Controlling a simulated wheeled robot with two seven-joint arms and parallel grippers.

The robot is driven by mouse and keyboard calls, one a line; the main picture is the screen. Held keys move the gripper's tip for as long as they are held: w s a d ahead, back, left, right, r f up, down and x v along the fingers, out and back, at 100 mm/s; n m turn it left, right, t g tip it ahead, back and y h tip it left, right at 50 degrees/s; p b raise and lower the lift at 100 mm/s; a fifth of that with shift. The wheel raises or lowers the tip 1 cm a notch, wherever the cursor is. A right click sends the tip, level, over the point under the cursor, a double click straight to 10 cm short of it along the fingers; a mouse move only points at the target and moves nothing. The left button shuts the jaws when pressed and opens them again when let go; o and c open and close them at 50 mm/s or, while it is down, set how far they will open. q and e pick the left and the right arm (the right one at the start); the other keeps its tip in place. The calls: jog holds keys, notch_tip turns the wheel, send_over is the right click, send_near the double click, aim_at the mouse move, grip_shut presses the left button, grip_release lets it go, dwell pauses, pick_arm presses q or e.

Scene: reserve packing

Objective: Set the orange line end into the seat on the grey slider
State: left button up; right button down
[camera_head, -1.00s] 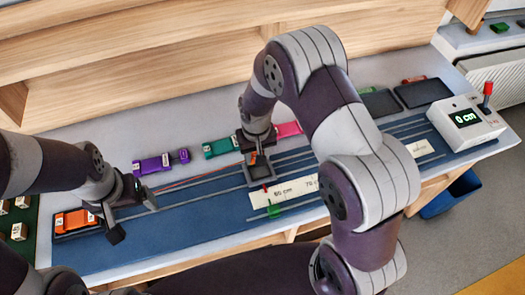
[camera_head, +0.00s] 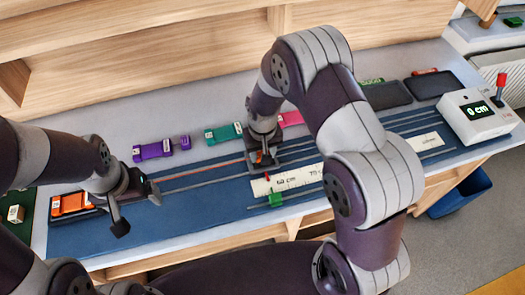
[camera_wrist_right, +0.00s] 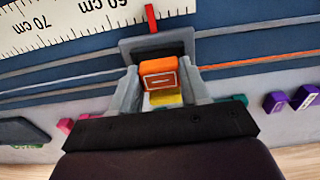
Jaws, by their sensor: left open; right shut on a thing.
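The orange line end (camera_wrist_right: 158,73) is between the fingers of my right gripper (camera_wrist_right: 160,90), which is shut on it. It also shows in the head view (camera_head: 262,157). The grey slider (camera_wrist_right: 126,46) has a dark seat and a red pointer. The line end overlaps the slider's near part in the wrist view; whether it touches the seat, I cannot tell. In the head view the slider (camera_head: 283,163) is partly hidden by my right gripper. My left gripper (camera_head: 150,190) is open and empty, right of an orange block (camera_head: 70,204) at the rail's left end.
An orange line (camera_head: 205,177) runs along the blue board. A white scale strip (camera_head: 290,181) and a green marker (camera_head: 276,199) lie in front of the slider. Purple (camera_head: 155,149) and green (camera_head: 222,132) pieces stand behind. A readout box (camera_head: 478,115) shows 0 cm.

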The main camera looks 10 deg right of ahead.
jog(key=shift+w, duration=0.2)
jog(key=shift+s, duration=0.1)
jog(key=shift+f, duration=0.1)
jog(key=shift+f, duration=0.35)
jog(key=shift+c, duration=2.4)
grip_release()
jog(key=shift+r, duration=0.1)
